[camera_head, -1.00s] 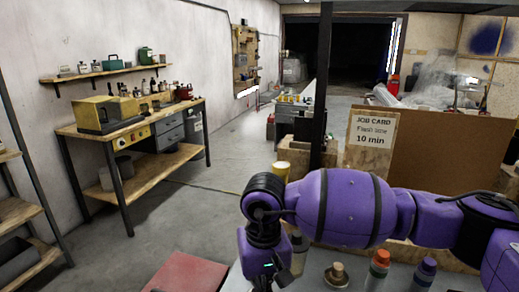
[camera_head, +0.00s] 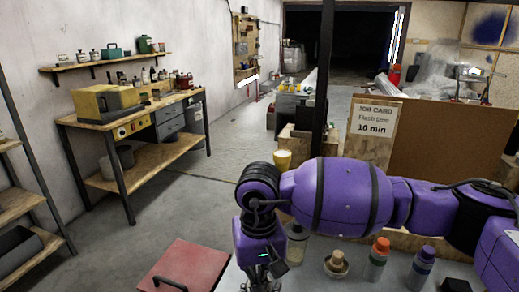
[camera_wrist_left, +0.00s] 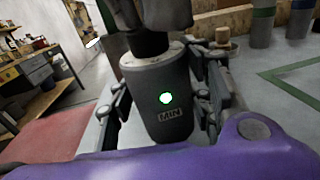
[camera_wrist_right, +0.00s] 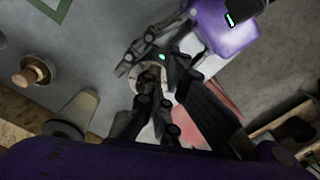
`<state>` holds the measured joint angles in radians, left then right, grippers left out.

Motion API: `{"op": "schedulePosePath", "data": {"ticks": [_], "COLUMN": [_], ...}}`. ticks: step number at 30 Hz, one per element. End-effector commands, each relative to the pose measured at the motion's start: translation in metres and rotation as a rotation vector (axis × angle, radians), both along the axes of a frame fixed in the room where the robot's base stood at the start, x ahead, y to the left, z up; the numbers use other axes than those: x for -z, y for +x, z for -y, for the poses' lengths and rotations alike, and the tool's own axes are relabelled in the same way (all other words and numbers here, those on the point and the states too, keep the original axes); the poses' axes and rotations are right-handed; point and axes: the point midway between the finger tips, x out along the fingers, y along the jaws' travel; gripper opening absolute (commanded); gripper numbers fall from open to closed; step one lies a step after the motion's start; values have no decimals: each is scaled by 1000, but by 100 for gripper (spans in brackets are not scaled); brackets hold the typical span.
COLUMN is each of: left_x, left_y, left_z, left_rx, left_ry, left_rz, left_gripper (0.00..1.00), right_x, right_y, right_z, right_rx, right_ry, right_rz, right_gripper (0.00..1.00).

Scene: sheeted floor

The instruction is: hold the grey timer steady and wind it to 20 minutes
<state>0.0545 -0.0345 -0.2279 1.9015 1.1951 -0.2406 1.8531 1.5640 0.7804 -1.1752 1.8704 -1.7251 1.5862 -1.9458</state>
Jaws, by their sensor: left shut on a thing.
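The grey timer (camera_wrist_left: 165,105) stands upright in the left wrist view, with "MIN" and a lit green dot on its front. My left gripper (camera_wrist_left: 162,112) is shut on its body, one finger on each side. A dark part of my right gripper covers the top of the timer. In the right wrist view the timer's pale dial rim (camera_wrist_right: 150,77) shows between dark fingers. My right gripper (camera_wrist_right: 153,108) is over the dial; its grip on the knob is hidden. In the head view my right arm comes down at the bottom centre and the timer cannot be made out.
A job card (camera_head: 372,120) reads "10 min". On the grey bench (camera_head: 310,270) stand an orange-capped bottle (camera_head: 378,260), a blue-capped bottle (camera_head: 422,265) and a small brass-coloured knobbed object (camera_head: 337,262). A red panel (camera_head: 185,268) lies left. A yellow machine (camera_head: 105,103) stands farther back.

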Motion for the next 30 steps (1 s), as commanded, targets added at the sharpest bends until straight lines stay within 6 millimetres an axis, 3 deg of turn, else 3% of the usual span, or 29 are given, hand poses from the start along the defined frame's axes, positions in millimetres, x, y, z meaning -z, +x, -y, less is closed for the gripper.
{"op": "schedulePosePath", "data": {"ticks": [2,15,27,28,30], "left_x": [3,5,6,5,5], "left_y": [-1,-1,-1,0,0], "left_z": [4,0,-2,-2,-2], "left_rx": [9,0,-3,-4,-4], "left_ry": [-2,2,4,4,4], "left_rz": [-4,-8,-9,-8,-8], "left_gripper": [16,15,15,49,58], "right_x": [5,-50,-54,-54,-54], "right_y": [-8,-3,-2,-2,-2], "right_z": [-1,1,2,2,2], "right_rx": [-8,-3,-1,-1,-1], "right_ry": [-2,-5,-5,-5,-5], "right_rz": [-26,-12,-10,-10,-10], "right_gripper": [0,0,0,0,0]}}
